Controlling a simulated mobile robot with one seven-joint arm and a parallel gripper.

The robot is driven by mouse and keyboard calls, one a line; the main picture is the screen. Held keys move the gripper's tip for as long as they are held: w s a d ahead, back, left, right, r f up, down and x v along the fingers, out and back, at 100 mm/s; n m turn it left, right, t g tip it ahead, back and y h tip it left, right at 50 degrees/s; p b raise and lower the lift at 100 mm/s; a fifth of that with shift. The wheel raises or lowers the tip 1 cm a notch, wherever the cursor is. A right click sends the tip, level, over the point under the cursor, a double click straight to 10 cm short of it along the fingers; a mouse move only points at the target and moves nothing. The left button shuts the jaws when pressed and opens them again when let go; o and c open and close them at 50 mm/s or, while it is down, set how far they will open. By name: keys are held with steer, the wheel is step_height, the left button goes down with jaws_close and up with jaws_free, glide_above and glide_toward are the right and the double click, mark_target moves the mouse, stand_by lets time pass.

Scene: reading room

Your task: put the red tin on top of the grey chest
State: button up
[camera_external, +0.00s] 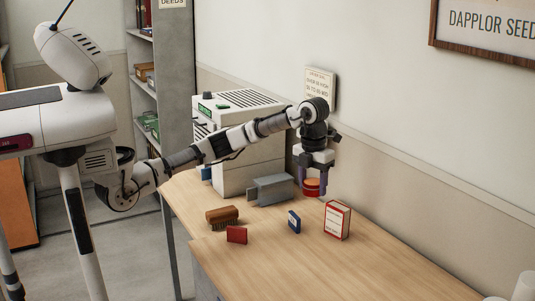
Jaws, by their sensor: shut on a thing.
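The red tin (312,188), round with an orange-red top, is between the fingers of my gripper (310,181). My gripper points down and is shut on the tin, over the back part of the wooden table. I cannot tell whether the tin still touches the table. A low grey object (272,190), which may be the grey chest, sits on the table just left of the tin; its shape is hard to make out.
A large pale machine (238,176) stands behind the grey object.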

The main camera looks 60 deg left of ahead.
steer(key=s+d+f+m, duration=0.1)
steer(key=s+d+m, duration=0.55)
steer(key=s, duration=0.55)
steer(key=p, duration=0.2)
glide_above(287, 280)
step_height(287, 280, down, 16)
steer(key=shift+w, duration=0.1)
steer(key=shift+f, duration=2.15)
steer(key=shift+f, duration=0.15)
steer(key=o, duration=1)
step_height(287, 280, up, 12)
steer(key=b, duration=0.2)
steer(key=shift+r, duration=0.2)
